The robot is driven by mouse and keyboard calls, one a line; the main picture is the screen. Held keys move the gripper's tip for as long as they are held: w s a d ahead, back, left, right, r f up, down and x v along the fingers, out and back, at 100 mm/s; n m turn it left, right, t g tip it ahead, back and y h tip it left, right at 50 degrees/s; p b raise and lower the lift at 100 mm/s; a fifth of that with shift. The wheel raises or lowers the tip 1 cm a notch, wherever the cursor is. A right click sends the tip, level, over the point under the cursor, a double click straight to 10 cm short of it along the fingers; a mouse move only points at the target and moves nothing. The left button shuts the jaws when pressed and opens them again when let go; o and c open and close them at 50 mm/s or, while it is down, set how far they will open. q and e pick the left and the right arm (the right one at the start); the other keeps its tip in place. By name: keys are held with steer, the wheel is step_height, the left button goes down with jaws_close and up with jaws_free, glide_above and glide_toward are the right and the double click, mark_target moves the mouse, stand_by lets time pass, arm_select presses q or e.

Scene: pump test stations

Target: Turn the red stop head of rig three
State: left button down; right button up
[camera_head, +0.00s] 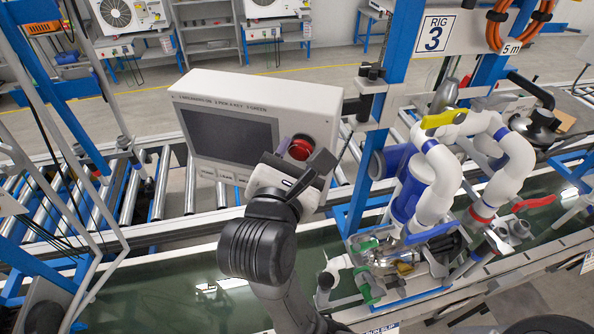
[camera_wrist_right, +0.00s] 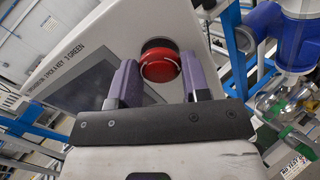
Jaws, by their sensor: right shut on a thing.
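The red stop head (camera_head: 301,148) is a round red knob on a dark collar at the lower right of the grey control box (camera_head: 250,86). My right gripper (camera_head: 300,156) is at the box front, with its fingers on either side of the head. In the right wrist view, the purple fingers of the gripper (camera_wrist_right: 158,70) flank the red head (camera_wrist_right: 160,64) and are shut on it. The collar behind the head is partly visible. The sign for rig 3 (camera_head: 434,34) hangs on the blue post right of the box. My left gripper is not in view.
White and blue piping (camera_head: 437,175) with a yellow lever (camera_head: 444,119) and a red lever (camera_head: 533,204) stands right of the box. A roller conveyor (camera_head: 131,193) runs behind and left. Blue frame posts stand at both sides. Orange hose hangs at top right.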

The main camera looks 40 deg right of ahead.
steer(key=shift+m+b, duration=0.6)
steer(key=shift+b, duration=0.05)
steer(key=o, duration=0.9)
steer(key=shift+o, duration=0.2)
